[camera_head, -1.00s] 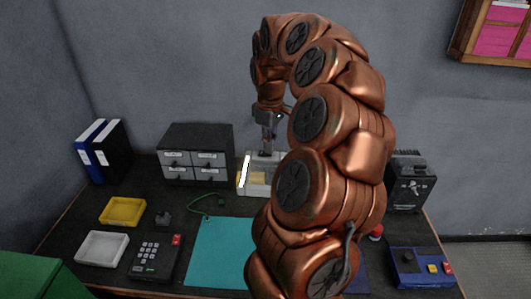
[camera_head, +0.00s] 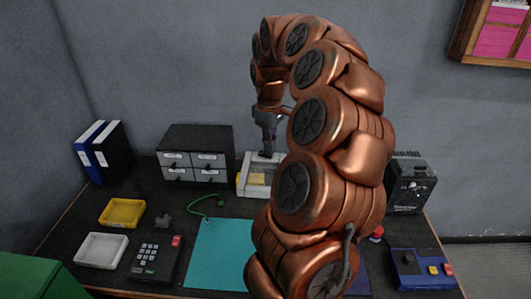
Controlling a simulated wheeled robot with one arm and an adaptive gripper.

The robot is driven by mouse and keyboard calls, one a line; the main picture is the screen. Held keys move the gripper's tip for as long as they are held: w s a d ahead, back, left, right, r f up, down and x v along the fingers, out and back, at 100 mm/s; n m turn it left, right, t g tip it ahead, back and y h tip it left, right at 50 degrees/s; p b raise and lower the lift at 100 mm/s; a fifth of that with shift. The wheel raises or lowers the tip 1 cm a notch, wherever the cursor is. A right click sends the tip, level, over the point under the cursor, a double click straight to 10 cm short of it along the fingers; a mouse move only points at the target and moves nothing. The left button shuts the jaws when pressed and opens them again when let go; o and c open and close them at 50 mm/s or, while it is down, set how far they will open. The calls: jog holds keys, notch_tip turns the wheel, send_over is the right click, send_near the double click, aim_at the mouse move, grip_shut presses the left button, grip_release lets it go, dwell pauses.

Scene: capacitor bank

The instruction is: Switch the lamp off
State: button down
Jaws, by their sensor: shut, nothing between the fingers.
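A small pale grey unit (camera_head: 252,188) with a yellow part in it stands at the back middle of the dark bench. My gripper (camera_head: 267,155) points down over the back of this unit. It is shut and holds nothing. Its tips are at or very near the unit; contact cannot be made out. The switch itself cannot be made out, and my arm hides the unit's right side.
A grey drawer cabinet (camera_head: 196,153) stands just left of the unit. A green cable (camera_head: 205,198) and a teal mat (camera_head: 220,250) lie in front. A black device (camera_head: 409,187) and a blue control box (camera_head: 421,268) stand right. Yellow (camera_head: 122,224) and white trays (camera_head: 101,262) lie left.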

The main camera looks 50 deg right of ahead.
jog(key=shift+r+p, duration=1)
jog(key=shift+r, duration=2.15)
jog(key=s+a+n, duration=0.1)
jog(key=s+a, duration=0.2)
jog(key=a, duration=1.9)
jog(key=s+a+f+m+g, duration=0.1)
jog(key=s+a+f, duration=0.3)
jog(key=s, duration=0.4)
jog(key=s+a+f+m, duration=0.1)
jog(key=s+a+f, duration=0.4)
jog(key=s+a, duration=0.2)
jog(key=shift+s+m+g, duration=0.4)
jog(key=shift+s, duration=0.6)
jog(key=shift+s+d, duration=0.1)
